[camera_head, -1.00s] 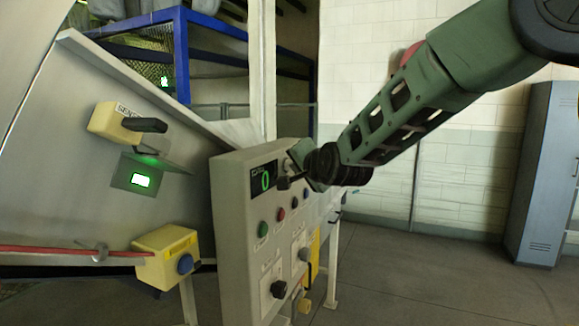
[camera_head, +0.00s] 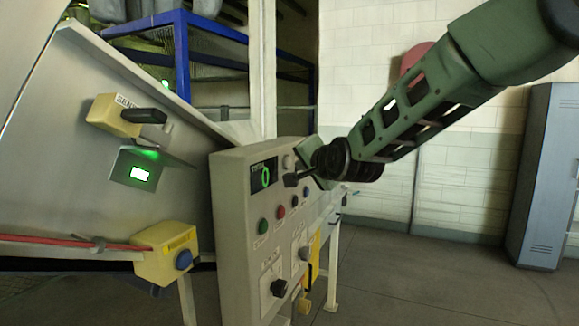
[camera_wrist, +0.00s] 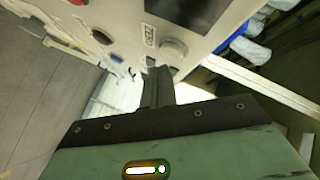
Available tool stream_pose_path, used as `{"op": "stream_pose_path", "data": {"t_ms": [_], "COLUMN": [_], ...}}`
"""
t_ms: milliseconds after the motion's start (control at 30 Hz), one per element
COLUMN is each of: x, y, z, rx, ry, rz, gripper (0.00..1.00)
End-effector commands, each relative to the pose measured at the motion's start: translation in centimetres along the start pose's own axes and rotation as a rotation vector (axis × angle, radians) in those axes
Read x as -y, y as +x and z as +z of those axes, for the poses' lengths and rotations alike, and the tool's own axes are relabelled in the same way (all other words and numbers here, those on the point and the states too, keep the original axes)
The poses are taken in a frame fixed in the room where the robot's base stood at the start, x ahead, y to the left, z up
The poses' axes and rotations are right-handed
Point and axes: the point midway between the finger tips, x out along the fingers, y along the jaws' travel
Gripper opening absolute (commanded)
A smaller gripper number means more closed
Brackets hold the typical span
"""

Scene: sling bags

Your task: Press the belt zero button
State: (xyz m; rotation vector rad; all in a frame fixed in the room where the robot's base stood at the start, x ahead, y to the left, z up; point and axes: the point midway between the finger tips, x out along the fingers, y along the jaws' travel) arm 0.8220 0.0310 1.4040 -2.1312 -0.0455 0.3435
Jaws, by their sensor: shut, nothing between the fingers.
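The grey control panel (camera_head: 228,215) stands in the middle of the head view, with a dark display (camera_head: 263,178) showing a green 0. A pale round button (camera_head: 289,161) sits beside the display, near the panel's top edge. My gripper (camera_head: 291,180) is shut and empty, close to the panel face just below that button. In the wrist view its dark fingers (camera_wrist: 158,72) point toward the panel, apparently short of the button.
Green (camera_head: 263,226) and red (camera_head: 281,212) buttons and a black knob (camera_head: 279,288) sit lower on the panel. A yellow box with a blue button (camera_head: 183,260) and a red cord (camera_head: 60,240) are at left. A grey locker (camera_head: 545,180) stands far right; floor between is clear.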

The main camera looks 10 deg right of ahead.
Motion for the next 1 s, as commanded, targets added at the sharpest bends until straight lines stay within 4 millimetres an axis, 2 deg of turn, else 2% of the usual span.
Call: {"op": "stream_pose_path", "data": {"t_ms": [233, 633, 1000], "x": [-0.4, -2.5, -2.5], "y": [-0.3, -2.8, -3.5], "z": [-0.2, -2.1, -2.6], "rx": [-0.002, -0.003, -0.001], "ry": [0.001, 0.002, 0.001], "rz": [0.000, -0.001, 0.001], "gripper": [0.00, 0.00, 0.00]}}
